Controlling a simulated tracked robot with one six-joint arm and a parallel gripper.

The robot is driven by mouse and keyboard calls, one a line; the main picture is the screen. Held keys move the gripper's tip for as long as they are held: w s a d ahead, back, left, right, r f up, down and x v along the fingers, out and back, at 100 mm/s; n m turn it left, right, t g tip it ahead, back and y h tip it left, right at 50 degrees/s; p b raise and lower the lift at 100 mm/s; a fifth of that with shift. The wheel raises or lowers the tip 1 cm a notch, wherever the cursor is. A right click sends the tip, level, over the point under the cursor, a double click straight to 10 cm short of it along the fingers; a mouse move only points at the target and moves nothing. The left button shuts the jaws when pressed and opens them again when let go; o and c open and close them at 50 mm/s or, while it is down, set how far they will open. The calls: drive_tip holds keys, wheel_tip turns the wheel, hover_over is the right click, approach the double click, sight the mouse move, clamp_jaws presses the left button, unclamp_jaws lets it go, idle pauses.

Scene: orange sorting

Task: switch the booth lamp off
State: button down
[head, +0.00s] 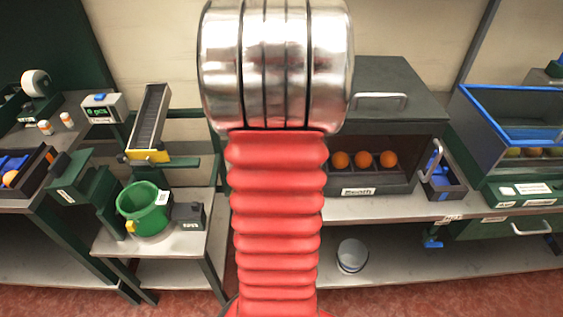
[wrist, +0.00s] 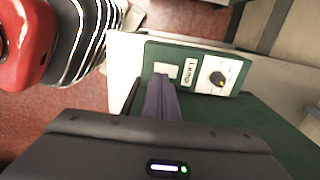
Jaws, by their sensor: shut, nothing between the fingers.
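In the wrist view a green panel (wrist: 207,60) carries a label (wrist: 189,71) that seems to read "Lamp". A dark round knob (wrist: 217,79) with a yellow mark sits on a white plate to its right. A pale square part (wrist: 166,70) is to its left; I cannot tell if it is a switch. My gripper (wrist: 160,83) is shut and empty, its tips in front of the panel's left part near the pale square; contact is unclear. In the head view the dark booth (head: 395,92) holds three oranges (head: 363,160). My arm hides the middle, and my gripper is not visible there.
A green bucket (head: 145,208) and a sloped chute (head: 149,120) stand at the left. A blue-rimmed bin (head: 510,135) is at the right. A grey pail (head: 352,255) stands on the lower shelf below the booth. A dark green surface borders the panel in the wrist view.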

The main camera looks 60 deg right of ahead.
drive_tip(key=shift+r, duration=1.15)
drive_tip(key=w+a+r+n+t+h, duration=0.1)
drive_tip(key=w+a+r+n, duration=0.1)
drive_tip(key=w+a+n, duration=0.4)
drive_tip(key=w+a+r+n, duration=0.1)
drive_tip(key=a+r+n, duration=0.15)
drive_tip(key=a, duration=0.55)
drive_tip(key=w+a+r+n+t+h, duration=0.1)
drive_tip(key=w+a+r+n, duration=0.1)
drive_tip(key=w+a+n, duration=0.4)
drive_tip(key=s+a+n+t+y, duration=0.1)
drive_tip(key=s+a+n, duration=0.1)
drive_tip(key=a+n, duration=0.6)
drive_tip(key=s+a+r+n+t+y, duration=0.1)
drive_tip(key=s+a+n+t, duration=0.1)
drive_tip(key=a+n, duration=0.6)
drive_tip(key=s+a, duration=0.1)
drive_tip(key=a, duration=0.5)
drive_tip(key=shift+s+a+r+t, duration=0.15)
drive_tip(key=shift+a+r+t, duration=0.15)
drive_tip(key=shift+a, duration=0.1)
